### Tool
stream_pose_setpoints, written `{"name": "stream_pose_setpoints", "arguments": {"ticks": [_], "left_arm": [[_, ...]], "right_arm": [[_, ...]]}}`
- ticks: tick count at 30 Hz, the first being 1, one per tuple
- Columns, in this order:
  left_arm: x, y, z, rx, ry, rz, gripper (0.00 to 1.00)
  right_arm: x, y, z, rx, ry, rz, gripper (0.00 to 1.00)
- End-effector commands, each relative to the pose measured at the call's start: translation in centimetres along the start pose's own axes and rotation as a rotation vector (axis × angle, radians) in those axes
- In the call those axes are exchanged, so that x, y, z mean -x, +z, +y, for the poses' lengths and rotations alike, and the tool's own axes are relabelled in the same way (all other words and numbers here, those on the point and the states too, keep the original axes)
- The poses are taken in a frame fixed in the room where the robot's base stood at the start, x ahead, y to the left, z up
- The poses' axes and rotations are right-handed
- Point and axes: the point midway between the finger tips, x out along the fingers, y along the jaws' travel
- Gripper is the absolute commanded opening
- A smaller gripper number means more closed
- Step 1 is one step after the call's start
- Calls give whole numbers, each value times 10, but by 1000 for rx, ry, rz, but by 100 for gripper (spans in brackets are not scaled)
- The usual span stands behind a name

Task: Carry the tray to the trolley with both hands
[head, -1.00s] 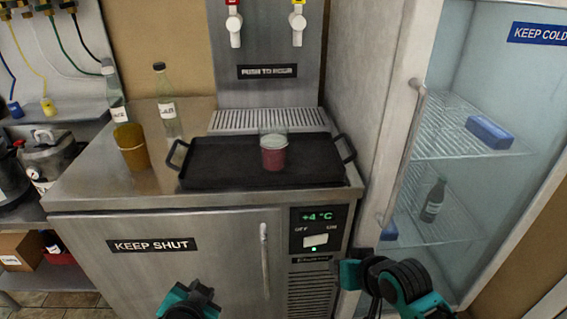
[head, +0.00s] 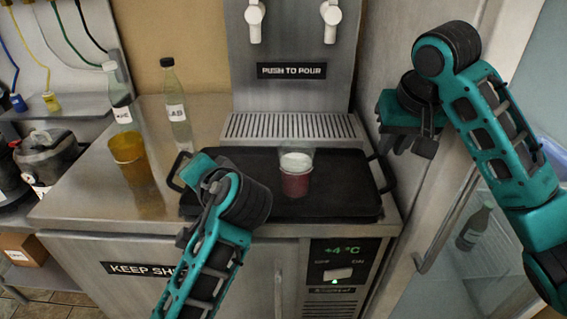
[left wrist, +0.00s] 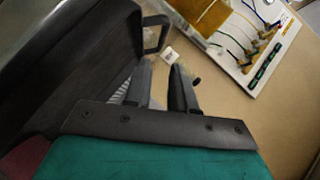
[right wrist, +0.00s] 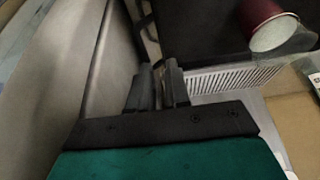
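A black tray (head: 335,205) with a looped handle at each end lies on the steel counter. The trolley is not in view.
An amber cup (head: 128,158) and two bottles, one clear green (head: 178,110), stand left of the tray. The drink dispenser (head: 290,70) and its drip grate (head: 292,127) are behind it. A tall fridge cabinet (head: 445,215) stands close on the right.

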Motion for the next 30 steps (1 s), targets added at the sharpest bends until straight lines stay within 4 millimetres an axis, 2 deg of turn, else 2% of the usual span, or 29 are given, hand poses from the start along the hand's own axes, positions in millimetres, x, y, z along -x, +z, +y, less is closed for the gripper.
{"name": "stream_pose_setpoints", "arguments": {"ticks": [14,20,27,30], "left_arm": [[1,-1,-2,2,-4,-4,25],[-6,-1,-2,1,-7,-4,25],[-27,0,-2,1,-6,-5,25],[-49,0,-3,-1,-8,-6,25]], "right_arm": [[3,-1,1,-1,5,-2,17],[-4,-2,-2,2,-1,2,17],[-26,1,-1,-3,-1,-10,17],[-48,1,1,-1,6,-9,17]]}}
